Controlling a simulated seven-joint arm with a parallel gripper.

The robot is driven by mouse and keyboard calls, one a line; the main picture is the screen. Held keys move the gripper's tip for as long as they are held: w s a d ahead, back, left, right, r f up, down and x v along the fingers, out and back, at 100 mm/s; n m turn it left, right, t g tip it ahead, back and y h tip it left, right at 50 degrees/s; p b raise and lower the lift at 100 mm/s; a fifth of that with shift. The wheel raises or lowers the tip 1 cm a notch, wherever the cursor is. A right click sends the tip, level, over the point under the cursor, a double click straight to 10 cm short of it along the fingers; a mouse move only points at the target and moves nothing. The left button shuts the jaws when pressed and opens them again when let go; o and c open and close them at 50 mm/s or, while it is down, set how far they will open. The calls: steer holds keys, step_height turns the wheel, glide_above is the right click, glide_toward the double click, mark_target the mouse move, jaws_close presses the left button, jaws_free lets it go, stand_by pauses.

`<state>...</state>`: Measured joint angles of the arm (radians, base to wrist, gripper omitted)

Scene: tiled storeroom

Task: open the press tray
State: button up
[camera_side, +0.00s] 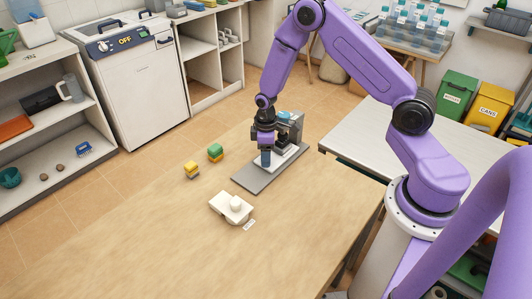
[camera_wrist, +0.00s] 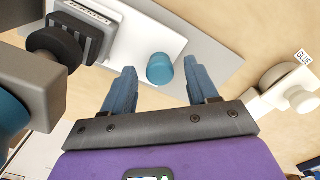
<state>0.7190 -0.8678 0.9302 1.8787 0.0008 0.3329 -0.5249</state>
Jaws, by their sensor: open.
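The press (camera_side: 291,128) stands on a grey base plate (camera_side: 250,184) on the wooden table. Its white tray (camera_wrist: 133,38) shows in the wrist view with a round blue knob (camera_wrist: 160,69) on it. A dark ribbed press part (camera_wrist: 82,32) is left of the knob. My gripper (camera_side: 266,160) points down at the press's front side. In the wrist view my gripper (camera_wrist: 159,65) is open, with one blue finger on each side of the knob. A gap shows between each finger and the knob. How far the tray is pulled out is unclear.
A white glue dispenser (camera_side: 231,207) stands in front of the press; it also shows in the wrist view (camera_wrist: 290,92). The table's near left is clear.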

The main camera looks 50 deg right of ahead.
jaws_close()
steer(key=a, duration=1.1)
steer(key=shift+a, duration=0.35)
jaws_free()
steer(key=shift+d, duration=0.1)
step_height(320, 180, up, 18)
steer(key=shift+f, duration=0.25)
